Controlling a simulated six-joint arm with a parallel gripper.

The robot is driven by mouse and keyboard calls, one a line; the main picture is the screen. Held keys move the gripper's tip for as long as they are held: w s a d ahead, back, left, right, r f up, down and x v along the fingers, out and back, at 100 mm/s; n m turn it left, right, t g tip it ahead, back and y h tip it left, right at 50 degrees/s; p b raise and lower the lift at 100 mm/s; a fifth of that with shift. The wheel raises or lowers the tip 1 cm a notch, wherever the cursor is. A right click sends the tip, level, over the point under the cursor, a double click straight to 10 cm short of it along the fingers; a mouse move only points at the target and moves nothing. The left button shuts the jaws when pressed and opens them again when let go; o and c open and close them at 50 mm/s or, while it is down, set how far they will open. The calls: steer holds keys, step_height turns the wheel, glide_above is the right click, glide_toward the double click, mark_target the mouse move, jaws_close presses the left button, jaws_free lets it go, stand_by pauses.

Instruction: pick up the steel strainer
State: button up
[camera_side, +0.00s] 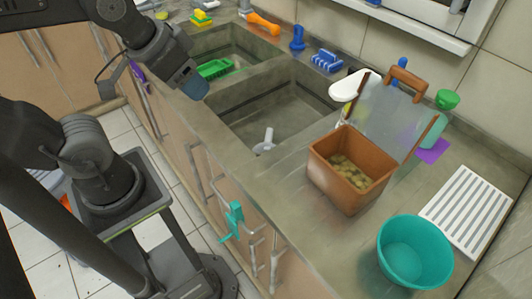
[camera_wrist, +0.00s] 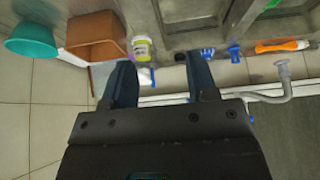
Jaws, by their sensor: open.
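I cannot make out a steel strainer with certainty. A small pale round piece with an upright stem (camera_side: 265,143) sits at the bottom of the nearer sink basin (camera_side: 300,110) in the side view. I cannot tell whether it is the strainer. My gripper (camera_side: 192,85) is near the front edge of the farther basin in the side view, apart from that pale piece. In the wrist view my gripper (camera_wrist: 160,75) has its two dark blue fingers spread, with nothing held between them.
A brown box (camera_side: 345,190) with small lumps inside, a teal bowl (camera_side: 414,252) and a white slatted rack (camera_side: 466,211) stand on the counter at right. A green item (camera_side: 214,68) lies at the farther basin. A blue brush (camera_side: 327,60) and orange tool (camera_side: 263,23) lie behind.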

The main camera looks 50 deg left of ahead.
steer(key=shift+o, duration=0.5)
